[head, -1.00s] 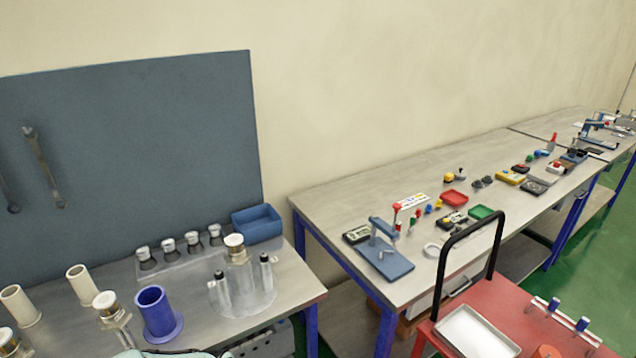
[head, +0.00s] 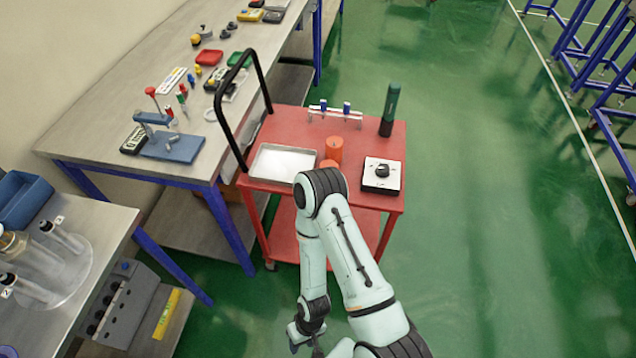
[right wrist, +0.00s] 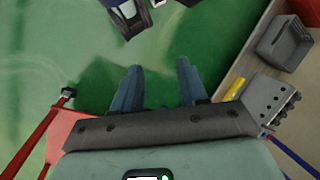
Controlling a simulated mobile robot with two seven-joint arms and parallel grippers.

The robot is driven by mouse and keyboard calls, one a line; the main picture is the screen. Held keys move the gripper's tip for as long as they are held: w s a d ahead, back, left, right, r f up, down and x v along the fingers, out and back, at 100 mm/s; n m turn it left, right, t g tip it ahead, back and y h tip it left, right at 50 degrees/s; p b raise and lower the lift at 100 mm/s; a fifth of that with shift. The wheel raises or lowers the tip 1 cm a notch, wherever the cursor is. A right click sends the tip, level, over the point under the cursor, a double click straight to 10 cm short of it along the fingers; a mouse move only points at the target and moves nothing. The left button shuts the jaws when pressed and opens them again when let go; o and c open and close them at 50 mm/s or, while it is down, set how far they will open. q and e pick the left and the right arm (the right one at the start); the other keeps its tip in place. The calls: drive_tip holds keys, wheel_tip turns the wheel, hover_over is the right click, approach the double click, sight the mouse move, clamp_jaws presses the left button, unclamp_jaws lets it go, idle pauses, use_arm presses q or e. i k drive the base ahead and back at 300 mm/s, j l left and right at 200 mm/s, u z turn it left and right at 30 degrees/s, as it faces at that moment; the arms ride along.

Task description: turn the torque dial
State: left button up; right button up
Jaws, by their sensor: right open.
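The torque dial, a black knob on a white square plate over a dark box (head: 382,175), sits at the front right of the red cart's top (head: 285,121). My right arm reaches up in front of the cart and bends back down. My right gripper (head: 306,342) hangs low near the bottom edge of the head view, well apart from the dial. In the right wrist view the gripper (right wrist: 157,84) is open and empty, its two blue-grey fingers spread over green floor. The dial does not show in the right wrist view. My left gripper is not in view.
Workbenches stand left. Green floor right of the cart is clear.

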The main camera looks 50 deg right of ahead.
sight(383, 171)
drive_tip(key=z, duration=1.8)
